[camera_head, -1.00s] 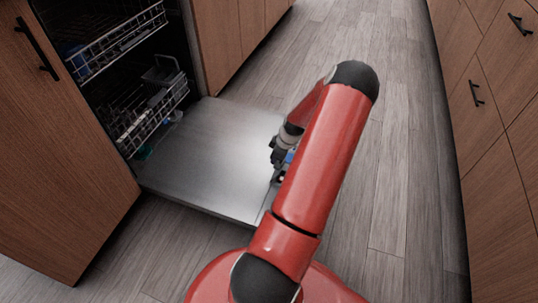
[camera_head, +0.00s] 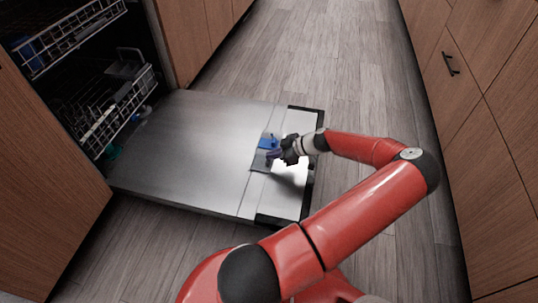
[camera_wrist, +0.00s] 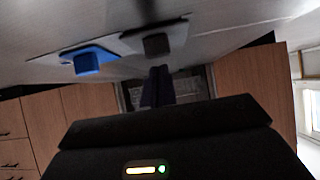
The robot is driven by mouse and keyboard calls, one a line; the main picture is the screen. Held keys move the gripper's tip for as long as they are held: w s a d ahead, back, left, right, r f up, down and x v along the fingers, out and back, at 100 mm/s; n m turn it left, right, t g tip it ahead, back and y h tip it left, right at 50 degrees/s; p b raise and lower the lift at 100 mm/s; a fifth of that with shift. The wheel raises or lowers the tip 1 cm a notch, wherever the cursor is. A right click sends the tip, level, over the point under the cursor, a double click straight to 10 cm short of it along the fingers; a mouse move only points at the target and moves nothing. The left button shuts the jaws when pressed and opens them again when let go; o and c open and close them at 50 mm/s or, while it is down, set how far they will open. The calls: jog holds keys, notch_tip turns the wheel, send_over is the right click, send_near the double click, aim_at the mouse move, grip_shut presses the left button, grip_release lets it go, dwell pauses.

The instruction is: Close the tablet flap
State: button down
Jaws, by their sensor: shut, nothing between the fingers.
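The dishwasher door (camera_head: 180,150) lies open and flat, inner side up. Its dispenser has a blue part (camera_head: 268,141) and a grey plate (camera_head: 259,163) beside it near the outer end. In the wrist view the blue part (camera_wrist: 88,60) is at left, and a grey plate with a dark block (camera_wrist: 157,44) is at centre. I cannot tell which piece is the tablet flap or how far it stands open. My gripper (camera_head: 272,157) is shut and empty, over the grey plate. In the wrist view its fingertips (camera_wrist: 158,72) are just below the dark block; contact is unclear.
The dishwasher's upper rack (camera_head: 70,35) and lower rack (camera_head: 105,105) are at the left. Wooden cabinets with dark handles (camera_head: 450,64) stand at the right. The wood floor (camera_head: 330,70) beyond the door is clear.

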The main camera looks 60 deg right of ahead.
jog(key=shift+s+d+f+b, duration=0.15)
jog(key=shift+s+f+b, duration=0.35)
jog(key=shift+f, duration=0.2)
